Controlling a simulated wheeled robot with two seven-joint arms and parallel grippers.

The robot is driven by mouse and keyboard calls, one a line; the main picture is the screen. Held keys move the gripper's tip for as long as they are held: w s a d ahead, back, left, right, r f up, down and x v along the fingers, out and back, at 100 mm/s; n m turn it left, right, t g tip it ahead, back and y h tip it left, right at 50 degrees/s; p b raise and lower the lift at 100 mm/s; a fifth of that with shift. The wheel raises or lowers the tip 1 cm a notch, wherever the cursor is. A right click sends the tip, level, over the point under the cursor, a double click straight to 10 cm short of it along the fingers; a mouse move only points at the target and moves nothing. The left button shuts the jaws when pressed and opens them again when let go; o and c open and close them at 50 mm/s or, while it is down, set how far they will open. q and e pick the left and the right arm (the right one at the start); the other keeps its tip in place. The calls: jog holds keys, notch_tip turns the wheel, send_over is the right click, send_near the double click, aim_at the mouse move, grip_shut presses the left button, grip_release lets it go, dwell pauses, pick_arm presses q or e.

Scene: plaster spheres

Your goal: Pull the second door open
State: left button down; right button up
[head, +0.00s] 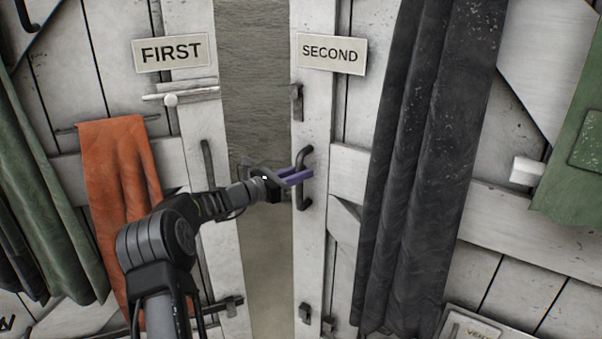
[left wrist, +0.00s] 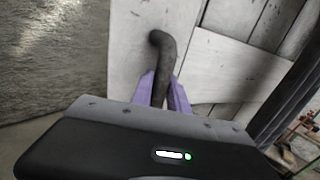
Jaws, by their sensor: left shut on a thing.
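The second door (head: 311,115) is white planked wood, on the right of a gap, under a sign reading SECOND (head: 331,54). Its dark upright bar handle (head: 304,190) is on the edge board. My left gripper (head: 301,176) has purple fingers and is at the handle's middle. In the left wrist view, the dark handle (left wrist: 163,52) rises between the purple fingers (left wrist: 161,90), which are shut on it. The handle's lower part is hidden there by the gripper body. My right gripper is not in view.
The first door (head: 208,125), with its sign (head: 171,52), is left of the gap. An orange cloth (head: 118,180) hangs on it. A dark curtain (head: 425,140) hangs on the second door. A green cloth (head: 568,165) is at far right. A grey wall (head: 255,80) shows through the gap.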

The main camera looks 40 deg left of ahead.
pick_arm(q)
jog(key=c, duration=1.3)
grip_release()
jog(key=shift+a, duration=0.1)
jog(key=b+v, duration=0.2)
jog(key=v, duration=0.5)
jog(key=shift+s, duration=0.35)
